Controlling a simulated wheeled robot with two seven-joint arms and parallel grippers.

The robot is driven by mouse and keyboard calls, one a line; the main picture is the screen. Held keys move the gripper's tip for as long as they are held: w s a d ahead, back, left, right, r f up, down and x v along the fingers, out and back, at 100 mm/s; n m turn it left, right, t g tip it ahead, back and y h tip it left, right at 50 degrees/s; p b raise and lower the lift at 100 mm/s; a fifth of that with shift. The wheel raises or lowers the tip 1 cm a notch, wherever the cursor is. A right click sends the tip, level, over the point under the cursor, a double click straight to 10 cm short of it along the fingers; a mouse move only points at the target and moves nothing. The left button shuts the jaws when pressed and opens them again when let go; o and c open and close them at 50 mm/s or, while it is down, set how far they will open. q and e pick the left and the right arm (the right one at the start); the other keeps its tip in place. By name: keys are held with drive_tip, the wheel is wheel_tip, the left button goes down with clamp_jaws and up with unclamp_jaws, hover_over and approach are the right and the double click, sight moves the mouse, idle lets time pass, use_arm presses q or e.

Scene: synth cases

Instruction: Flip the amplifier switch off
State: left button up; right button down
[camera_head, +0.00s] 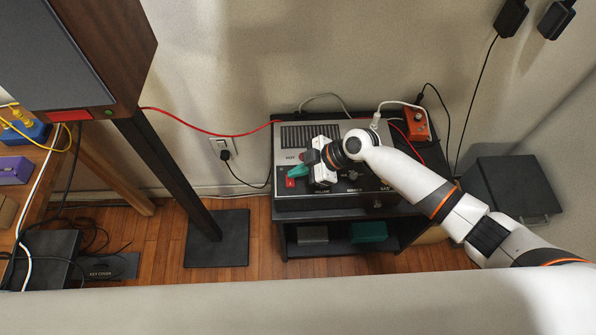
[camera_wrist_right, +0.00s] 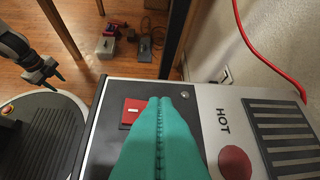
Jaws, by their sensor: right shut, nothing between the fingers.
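The amplifier (camera_head: 283,150) is a grey and black box on a dark stand against the wall; its top also shows in the right wrist view (camera_wrist_right: 210,110). Its red switch (camera_head: 290,183) with a white mark is at the front left corner. It also shows in the right wrist view (camera_wrist_right: 131,113), partly behind the fingers; which way it is set I cannot tell. My right gripper (camera_head: 294,172) has teal fingers, shut and empty, just beside the switch. Whether they touch it I cannot tell. In the right wrist view, my left gripper (camera_wrist_right: 50,72) is small and far off; its opening is unclear.
A vent grille (camera_head: 308,135) and a red round part (camera_wrist_right: 235,162) are on the amplifier. An orange pedal (camera_head: 416,124) stands to its right, with cables behind. A speaker (camera_head: 90,50) on a black post stands left. Floor is free between post and stand.

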drive_tip(key=shift+s, duration=0.1)
use_arm(q)
drive_tip(key=shift+r+p, duration=0.5)
use_arm(e)
drive_tip(key=shift+s+r, duration=0.1)
drive_tip(key=shift+s, duration=0.65)
